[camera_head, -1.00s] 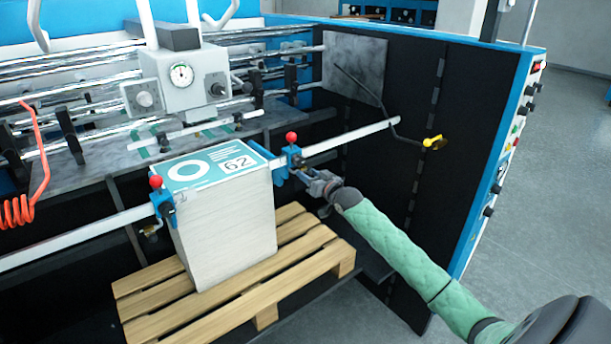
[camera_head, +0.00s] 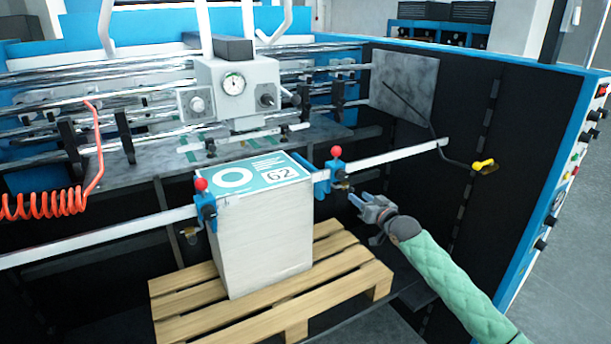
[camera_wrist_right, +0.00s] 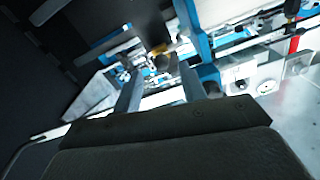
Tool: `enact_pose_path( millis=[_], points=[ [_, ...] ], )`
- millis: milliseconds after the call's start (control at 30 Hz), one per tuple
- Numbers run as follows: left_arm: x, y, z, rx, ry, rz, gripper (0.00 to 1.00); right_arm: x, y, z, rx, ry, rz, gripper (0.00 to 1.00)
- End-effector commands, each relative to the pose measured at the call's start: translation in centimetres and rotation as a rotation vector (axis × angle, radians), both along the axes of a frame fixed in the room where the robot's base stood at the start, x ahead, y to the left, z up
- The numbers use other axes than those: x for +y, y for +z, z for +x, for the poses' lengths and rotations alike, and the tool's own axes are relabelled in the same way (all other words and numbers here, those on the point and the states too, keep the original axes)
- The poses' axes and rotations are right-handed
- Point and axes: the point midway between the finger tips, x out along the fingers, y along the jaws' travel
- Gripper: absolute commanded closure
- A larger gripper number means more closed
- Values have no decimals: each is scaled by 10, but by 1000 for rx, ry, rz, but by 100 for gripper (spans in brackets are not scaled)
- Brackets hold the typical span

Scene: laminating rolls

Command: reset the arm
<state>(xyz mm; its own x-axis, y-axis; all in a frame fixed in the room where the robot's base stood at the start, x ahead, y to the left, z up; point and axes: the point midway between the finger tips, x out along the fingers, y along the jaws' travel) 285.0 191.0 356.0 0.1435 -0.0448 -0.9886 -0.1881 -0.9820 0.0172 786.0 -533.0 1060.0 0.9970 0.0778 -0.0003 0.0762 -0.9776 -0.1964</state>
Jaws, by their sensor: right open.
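My right gripper (camera_head: 358,205) is in the head view at the right of the paper stack, on an arm in a green quilted sleeve. It is open and empty, just below and to the right of the blue clamp with a red knob (camera_head: 336,170). A small gap shows between them. In the right wrist view the two fingers (camera_wrist_right: 160,90) stand apart, with the blue clamp and brass parts beyond them. My left gripper is not in view.
The paper stack (camera_head: 262,245) stands on a wooden pallet (camera_head: 345,285). A white rail (camera_head: 110,237) with another red-knobbed clamp (camera_head: 206,205) runs past it. A dark machine side panel (camera_head: 530,130) stands at the right. A yellow-tipped rod (camera_head: 483,166) sticks out above my right arm.

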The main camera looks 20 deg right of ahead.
Motion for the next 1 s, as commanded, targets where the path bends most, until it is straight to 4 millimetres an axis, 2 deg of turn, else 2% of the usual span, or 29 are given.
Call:
enact_pose_path(
  millis=[233, 300, 367, 467, 500, 567, 600, 767, 800, 1000],
  points=[
    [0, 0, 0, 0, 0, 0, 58, 0, -2, 0, 8, -2, -35, 59],
    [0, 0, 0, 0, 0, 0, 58, -3, -11, 0, 48, -12, -99, 59],
    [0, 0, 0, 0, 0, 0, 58, -13, -27, 1, 107, -40, -185, 59],
    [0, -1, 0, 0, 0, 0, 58, -36, -71, 2, 232, -87, -321, 59],
    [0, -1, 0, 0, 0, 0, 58, -42, -93, 2, 283, -100, -364, 59],
    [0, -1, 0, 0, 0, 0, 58, -45, -127, 0, 356, -114, -414, 59],
    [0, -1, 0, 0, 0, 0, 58, -45, -150, -3, 403, -120, -441, 59],
    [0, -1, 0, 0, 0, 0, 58, -33, -245, -27, 574, -117, -506, 59],
    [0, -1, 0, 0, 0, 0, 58, -27, -269, -34, 612, -111, -517, 59],
    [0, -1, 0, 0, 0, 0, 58, 8, -376, -83, 790, -76, -551, 59]
  ],
)
